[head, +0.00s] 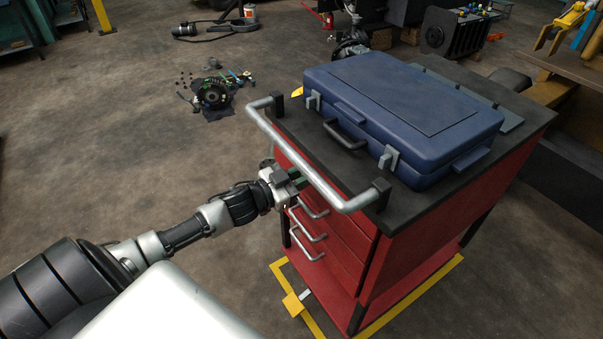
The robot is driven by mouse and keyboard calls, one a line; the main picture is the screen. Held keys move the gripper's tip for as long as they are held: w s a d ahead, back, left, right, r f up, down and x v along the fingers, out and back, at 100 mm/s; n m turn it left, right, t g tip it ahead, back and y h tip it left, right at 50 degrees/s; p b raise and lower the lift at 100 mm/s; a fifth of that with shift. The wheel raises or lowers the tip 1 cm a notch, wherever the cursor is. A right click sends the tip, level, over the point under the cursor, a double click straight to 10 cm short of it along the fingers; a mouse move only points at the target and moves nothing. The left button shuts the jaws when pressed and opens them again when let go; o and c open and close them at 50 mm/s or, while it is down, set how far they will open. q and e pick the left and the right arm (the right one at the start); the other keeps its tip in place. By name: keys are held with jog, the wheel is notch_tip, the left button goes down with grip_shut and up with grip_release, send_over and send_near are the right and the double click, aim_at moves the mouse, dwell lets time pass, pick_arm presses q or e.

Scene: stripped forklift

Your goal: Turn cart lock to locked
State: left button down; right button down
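The red tool cart (400,238) stands at the right with a black top and several drawers with silver handles. A silver push bar (312,172) runs along its near edge. My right gripper is not in view.
A closed blue case (405,112) lies on the cart top. Yellow floor tape (408,297) surrounds the cart's base, with a small yellow piece (292,304) at its near corner. Loose parts (213,95) lie on the floor behind. A bench (572,68) stands at right.

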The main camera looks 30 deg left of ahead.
pick_arm(q)
jog(key=m, duration=0.3)
jog(key=shift+s+d+m+p, duration=0.1)
jog(key=shift+d+m+p, duration=0.05)
jog(key=shift+m+p, duration=0.25)
jog(key=m, duration=0.3)
jog(key=shift+d+f+m, duration=0.15)
jog(key=shift+f+m, duration=0.05)
jog(key=shift+m, duration=0.1)
jog(key=m, duration=0.3)
jog(key=shift+s+d+f+m, duration=0.1)
jog(key=shift+f+m, duration=0.1)
jog(key=shift+m, duration=0.1)
jog(key=shift+f+m+b, duration=0.2)
jog(key=shift+m+b, duration=0.35)
jog(key=shift+m, duration=1.65)
jog(key=c, duration=1.1)
grip_release()
